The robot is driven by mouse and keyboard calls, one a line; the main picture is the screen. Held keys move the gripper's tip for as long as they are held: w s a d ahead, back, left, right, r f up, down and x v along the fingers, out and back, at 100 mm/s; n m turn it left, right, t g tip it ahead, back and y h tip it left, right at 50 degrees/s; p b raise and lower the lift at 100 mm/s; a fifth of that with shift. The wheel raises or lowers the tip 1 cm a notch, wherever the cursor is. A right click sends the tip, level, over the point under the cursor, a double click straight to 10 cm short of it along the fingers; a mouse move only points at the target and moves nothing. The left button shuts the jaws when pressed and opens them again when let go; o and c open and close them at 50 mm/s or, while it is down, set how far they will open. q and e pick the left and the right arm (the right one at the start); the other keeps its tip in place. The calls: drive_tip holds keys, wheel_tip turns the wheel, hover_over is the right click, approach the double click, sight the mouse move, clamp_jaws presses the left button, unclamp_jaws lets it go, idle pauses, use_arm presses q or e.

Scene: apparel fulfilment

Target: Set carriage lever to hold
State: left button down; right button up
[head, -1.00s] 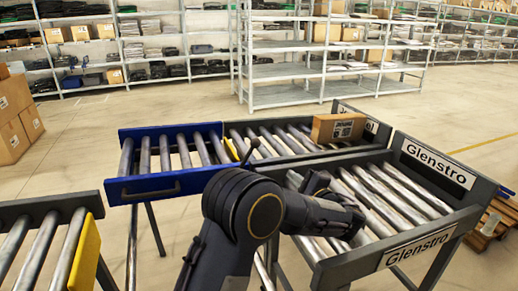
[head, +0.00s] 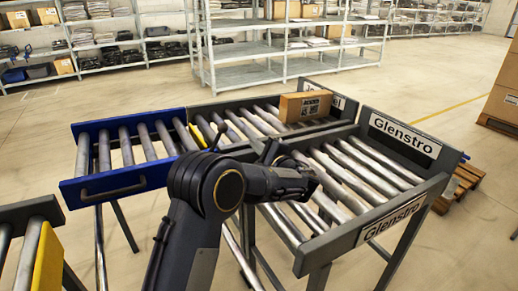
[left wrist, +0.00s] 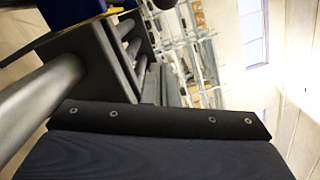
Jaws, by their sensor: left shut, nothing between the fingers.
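The blue roller carriage (head: 126,182) stands at the left end of the far roller lane. A thin lever with a small dark knob (head: 221,127) stands up near the joint between carriage and lane, leaning right. The carriage's yellow stop (head: 181,134) is beside it. My left gripper (head: 270,150) is shut and empty over the near end of the lanes, to the right of the lever and apart from it; its tips are hard to make out. In the left wrist view a dark round knob (left wrist: 165,3) shows at the top edge. My right gripper is out of view.
A cardboard box (head: 305,106) sits on the far lane. The near lane (head: 405,215), labelled Glenstro, is empty. Another roller conveyor with a yellow stop (head: 48,265) stands at the lower left. Shelves line the back; boxes on a pallet (head: 500,95) stand at right.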

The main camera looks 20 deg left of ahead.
use_arm(q)
drive_tip(key=x, duration=0.5)
drive_tip(key=shift+w+a, duration=0.15)
drive_tip(key=shift+a, duration=0.25)
drive_tip(key=shift+s+a+r, duration=0.6)
drive_tip(key=shift+s+a, duration=0.2)
drive_tip(key=shift+s, duration=0.05)
drive_tip(key=shift+s+a+r, duration=0.3)
drive_tip(key=shift+s+a, duration=0.05)
drive_tip(key=shift+a, duration=0.05)
drive_tip(key=shift+a, duration=0.15)
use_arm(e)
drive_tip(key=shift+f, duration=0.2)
